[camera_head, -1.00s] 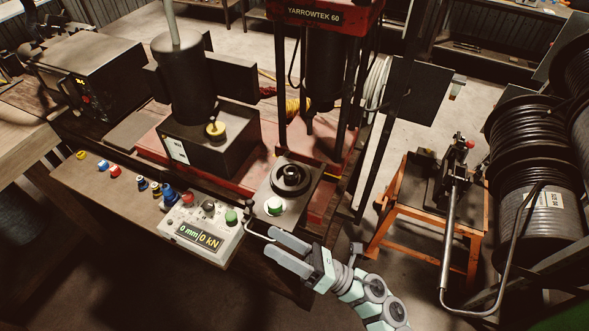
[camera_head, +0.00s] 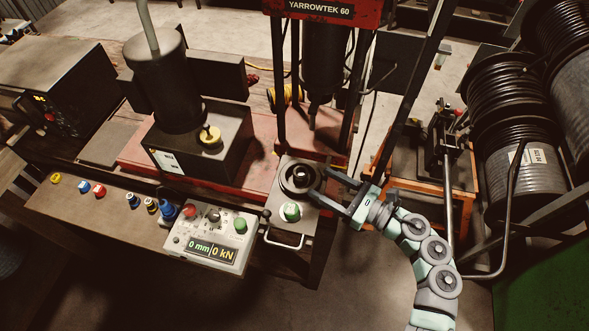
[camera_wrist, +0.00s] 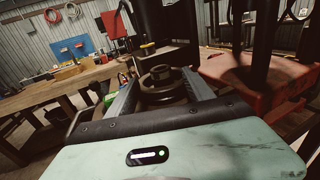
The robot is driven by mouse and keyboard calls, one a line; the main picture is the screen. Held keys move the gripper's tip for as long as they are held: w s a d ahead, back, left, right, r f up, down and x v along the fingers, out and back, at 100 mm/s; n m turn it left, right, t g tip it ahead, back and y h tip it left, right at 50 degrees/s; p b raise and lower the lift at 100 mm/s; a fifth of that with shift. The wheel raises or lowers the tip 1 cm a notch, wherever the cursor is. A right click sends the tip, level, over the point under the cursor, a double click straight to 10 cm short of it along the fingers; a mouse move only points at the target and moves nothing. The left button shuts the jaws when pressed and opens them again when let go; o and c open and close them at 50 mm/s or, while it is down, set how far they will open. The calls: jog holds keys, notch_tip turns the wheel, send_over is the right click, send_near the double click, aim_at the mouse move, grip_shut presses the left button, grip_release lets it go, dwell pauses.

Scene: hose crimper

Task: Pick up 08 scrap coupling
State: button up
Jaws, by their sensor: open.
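A dark round part with a raised hub (camera_head: 299,176) sits in a black ring on the light plate (camera_head: 274,205) at the press's front. It may be the scrap coupling; I can read no 08 label. In the wrist view this hub (camera_wrist: 161,72) shows between and beyond my fingers. My gripper (camera_head: 319,184) is open and empty, its fingertips just right of the black ring, pointing left toward it. In the wrist view the gripper (camera_wrist: 163,90) has its two fingers apart. Whether the fingers touch the ring cannot be told.
A green-topped part (camera_head: 291,212) stands on the plate's front, close to my near finger. A control box (camera_head: 211,238) reads 0 mm and 0 kN. Several small coloured fittings (camera_head: 132,200) line the bench left. The red press (camera_head: 321,10) rises behind. A crimper handle (camera_head: 449,190) stands right.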

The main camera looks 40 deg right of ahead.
aim_at(307, 175)
jog(key=p+x, duration=0.3)
jog(key=x, duration=0.4)
jog(key=shift+r, duration=0.1)
jog(key=shift+w, duration=0.25)
jog(key=shift+f, duration=0.2)
jog(key=shift+c, duration=0.2)
grip_shut()
